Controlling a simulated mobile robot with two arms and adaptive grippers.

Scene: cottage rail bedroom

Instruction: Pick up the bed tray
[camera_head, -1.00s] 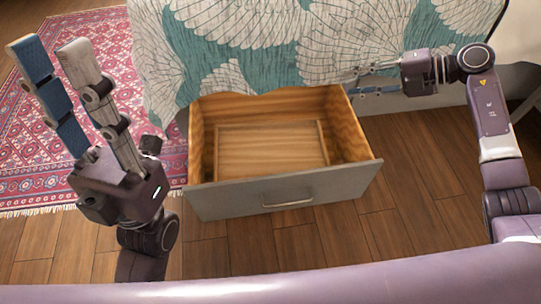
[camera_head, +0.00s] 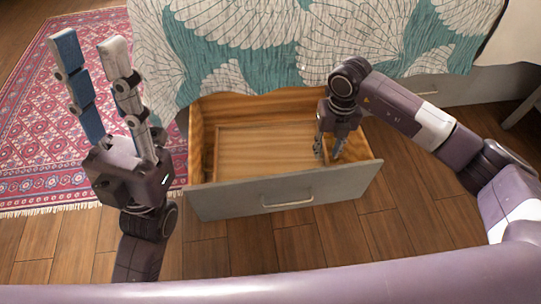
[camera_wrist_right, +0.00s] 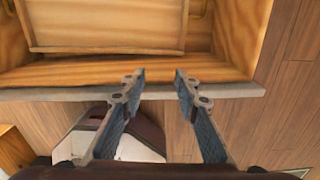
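The bed tray (camera_head: 262,148), a flat light-wood rectangle with a raised rim, lies inside the open drawer (camera_head: 225,201). Its right end is partly hidden by my right gripper (camera_head: 328,148). That gripper points down at the drawer's right part, by the tray's right end. In the right wrist view the tray (camera_wrist_right: 105,25) is at the top left, and the two fingers of the right gripper (camera_wrist_right: 159,83) are spread with nothing between them, over the drawer's front edge. My left gripper (camera_head: 89,42) is raised on the left, fingers apart and empty, away from the tray.
The drawer sticks out from under a bed with a teal and white patterned cover (camera_head: 245,45). Its grey front has a metal handle (camera_head: 287,202). A red patterned rug (camera_head: 35,130) lies at the left. Wooden floor (camera_head: 420,225) is clear in front and right.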

